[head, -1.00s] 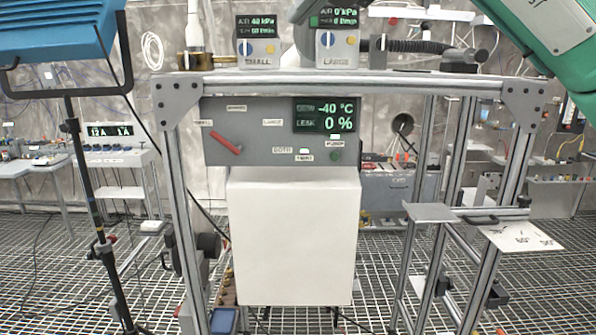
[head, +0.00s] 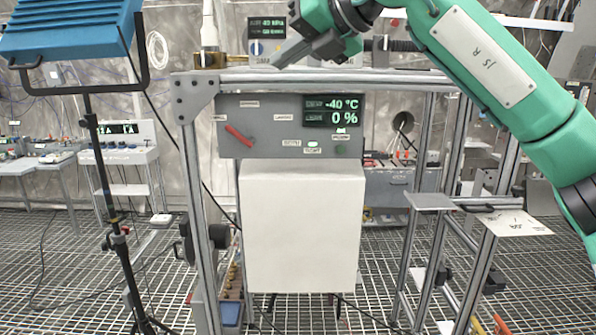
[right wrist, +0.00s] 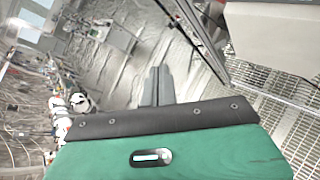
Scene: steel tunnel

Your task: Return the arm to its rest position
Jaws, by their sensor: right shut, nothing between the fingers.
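My right arm (head: 490,60), green with dark joints, comes in from the right edge of the head view and reaches across the top of the metal frame. My right gripper (head: 283,60) points left and slightly down, in front of the gauge units near the top bar. Its dark fingers are together, with nothing held. They also show together in the right wrist view (right wrist: 157,84). I cannot tell how far the fingertips are from the top bar. My left gripper is not seen.
The metal frame (head: 188,100) carries a grey panel (head: 268,135) with a red lever (head: 238,135). A white box (head: 300,225) hangs below. A blue lamp (head: 68,35) on a stand is at left. A small shelf (head: 430,201) is at right.

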